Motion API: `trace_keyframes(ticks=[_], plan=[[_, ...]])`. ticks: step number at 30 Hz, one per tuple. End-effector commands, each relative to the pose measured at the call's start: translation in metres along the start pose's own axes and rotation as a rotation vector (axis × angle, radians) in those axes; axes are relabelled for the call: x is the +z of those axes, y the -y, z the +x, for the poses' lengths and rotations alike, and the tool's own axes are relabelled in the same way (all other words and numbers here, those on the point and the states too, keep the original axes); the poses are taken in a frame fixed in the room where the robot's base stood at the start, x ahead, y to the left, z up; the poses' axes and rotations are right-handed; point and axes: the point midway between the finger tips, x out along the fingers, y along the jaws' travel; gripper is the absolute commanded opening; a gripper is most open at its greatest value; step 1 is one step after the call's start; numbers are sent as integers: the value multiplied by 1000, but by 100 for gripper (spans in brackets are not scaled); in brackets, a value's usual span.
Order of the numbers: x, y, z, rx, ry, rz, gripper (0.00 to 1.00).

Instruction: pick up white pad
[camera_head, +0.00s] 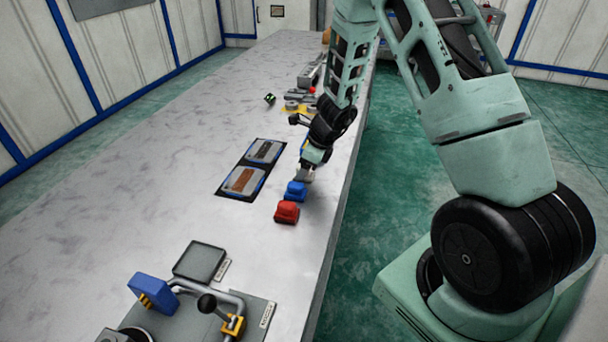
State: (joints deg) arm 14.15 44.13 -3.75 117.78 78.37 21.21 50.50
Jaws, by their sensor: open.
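A small pale grey-white piece (304,175) shows at the tip of my gripper, just behind the blue block; it looks like the white pad, but it is small and partly covered. My gripper (308,166) is open and points down over it, close to the table top. The fingers are too small to tell whether they stand around the pad or just above it. The blue block (296,191) and the red block (286,212) stand in a row in front of it, near the table's right edge.
Left of the gripper lies a black-framed tray (222,193) with two compartments. Farther back are a yellow piece with grey rings (293,107) and other small parts. A fixture plate (262,312) with a lever stands at the front. The table's left side is bare.

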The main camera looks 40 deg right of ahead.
Motion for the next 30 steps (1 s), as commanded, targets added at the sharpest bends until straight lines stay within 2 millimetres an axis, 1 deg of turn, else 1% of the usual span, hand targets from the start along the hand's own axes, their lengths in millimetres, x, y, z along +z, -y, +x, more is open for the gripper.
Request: trace_keyframes(ticks=[4, 5, 6, 8, 9, 10, 11, 12, 17, 20, 23, 30], plan=[[0, 0, 0, 0, 0, 0, 65], [0, 0, 0, 0, 0, 0, 63], [0, 0, 0, 0, 0, 0, 52], [0, 0, 0, 0, 0, 0, 35], [0, 0, 0, 0, 0, 0, 24], [0, 0, 0, 0, 0, -1, 17], [0, 0, 0, 0, 0, 0, 17], [0, 0, 0, 0, 0, -1, 13], [0, 0, -1, 0, 0, -1, 13], [2, 0, -4, 0, 1, -2, 13], [7, 0, -16, -1, 2, -3, 13], [26, 0, -61, -2, 2, -4, 13]])
